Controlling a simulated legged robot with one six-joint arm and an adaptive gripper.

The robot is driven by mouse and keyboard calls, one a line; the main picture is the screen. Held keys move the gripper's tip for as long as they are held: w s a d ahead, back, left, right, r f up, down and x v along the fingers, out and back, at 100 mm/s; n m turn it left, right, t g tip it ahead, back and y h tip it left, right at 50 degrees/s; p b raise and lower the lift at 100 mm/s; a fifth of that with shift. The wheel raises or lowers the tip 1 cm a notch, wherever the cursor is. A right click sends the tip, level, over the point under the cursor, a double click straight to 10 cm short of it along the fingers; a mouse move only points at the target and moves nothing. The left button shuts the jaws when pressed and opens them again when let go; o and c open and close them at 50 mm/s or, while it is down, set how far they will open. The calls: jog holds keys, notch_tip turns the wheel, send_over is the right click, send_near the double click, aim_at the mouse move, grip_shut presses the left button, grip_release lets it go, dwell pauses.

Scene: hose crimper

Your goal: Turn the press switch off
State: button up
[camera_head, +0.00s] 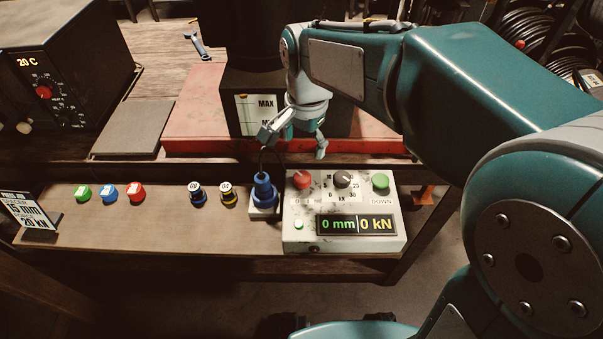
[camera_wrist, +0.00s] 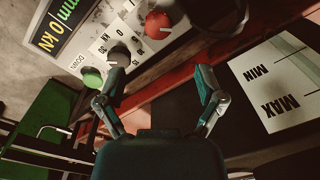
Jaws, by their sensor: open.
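The press control box (camera_head: 343,212) is pale and worn and sits at the right end of the lower shelf. On top it has a red knob (camera_head: 301,180), a black kN dial (camera_head: 342,179) and a green DOWN button (camera_head: 380,181). Its front has a lit green button (camera_head: 299,224), a small dark part (camera_head: 313,248) and a display reading 0 mm and 0 kN. Which part is the press switch I cannot tell for sure. My gripper (camera_head: 294,142) is open and empty, above and behind the box. The wrist view shows its spread fingers (camera_wrist: 158,86), the red knob (camera_wrist: 158,23) and the dial (camera_wrist: 118,56).
A blue fitting (camera_head: 262,190) with a dark cable stands directly left of the box. Colored caps (camera_head: 109,191) and two ringed fittings (camera_head: 212,194) are farther left. The dark press body with a MAX/MIN label (camera_head: 258,114) stands behind my gripper. A sign (camera_head: 30,210) is at far left.

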aim_at(302, 176)
notch_tip(302, 176, down, 10)
jog(key=shift+w+a+f, duration=0.1)
jog(key=shift+a+f, duration=0.05)
jog(key=shift+f, duration=0.1)
jog(key=shift+c, duration=0.3)
jog(key=c, duration=1.1)
